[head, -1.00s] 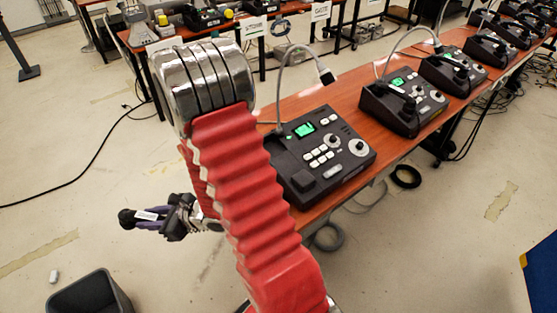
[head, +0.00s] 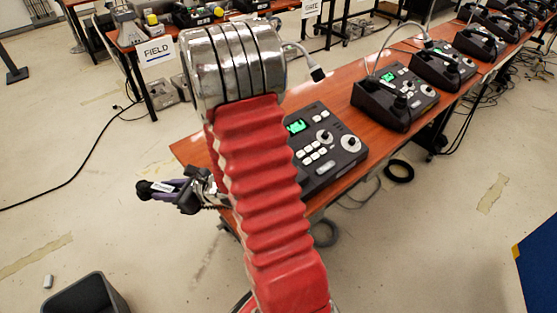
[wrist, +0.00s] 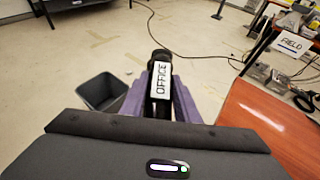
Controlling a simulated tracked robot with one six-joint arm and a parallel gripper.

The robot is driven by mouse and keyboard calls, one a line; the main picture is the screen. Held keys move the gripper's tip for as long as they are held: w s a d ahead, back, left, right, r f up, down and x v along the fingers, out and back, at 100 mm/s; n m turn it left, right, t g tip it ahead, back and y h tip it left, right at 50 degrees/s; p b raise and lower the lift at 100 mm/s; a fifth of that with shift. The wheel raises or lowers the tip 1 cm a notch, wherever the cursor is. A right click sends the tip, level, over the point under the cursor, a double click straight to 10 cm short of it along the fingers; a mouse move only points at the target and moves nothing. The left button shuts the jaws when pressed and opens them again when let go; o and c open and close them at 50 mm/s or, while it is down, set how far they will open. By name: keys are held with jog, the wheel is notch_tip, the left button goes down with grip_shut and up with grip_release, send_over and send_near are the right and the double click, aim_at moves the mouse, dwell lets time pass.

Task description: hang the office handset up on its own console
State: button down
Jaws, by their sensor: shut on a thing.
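The office handset (wrist: 161,80) is black with a white label reading OFFICE. My gripper (wrist: 159,98) is shut on it, with a purple finger on either side in the wrist view. In the head view the handset (head: 148,189) and my gripper (head: 168,190) are beside the left end of the near wooden table, apart from the consoles. The nearest console (head: 338,150) is dark with a green screen, white buttons and knobs. My red arm hides its left part, and I see no name on it.
The near table (head: 192,152) has bare wood at its left end. Several more consoles (head: 398,95) stand along it to the right. A grey bin (head: 85,296) is on the floor. A FIELD sign (head: 156,52) hangs at another table behind. A black cable crosses the floor.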

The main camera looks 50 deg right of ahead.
jog(key=s+d+r+m+h, duration=0.2)
jog(key=s+d+r, duration=0.2)
jog(key=d, duration=0.7)
jog(key=s+d+r+m+h, duration=0.2)
jog(key=s+d+r+h, duration=0.1)
jog(key=s+d, duration=0.5)
jog(key=s+d+r+m+h, duration=0.2)
jog(key=s+d+r, duration=0.3)
jog(key=d, duration=0.8)
jog(key=shift+s+d+r+m+t+h, duration=0.3)
jog(key=shift+s+d+r+m+h, duration=0.05)
jog(key=shift+s+r+m+h, duration=0.1)
jog(key=shift+f, duration=2.95)
jog(key=shift+f, duration=2.1)
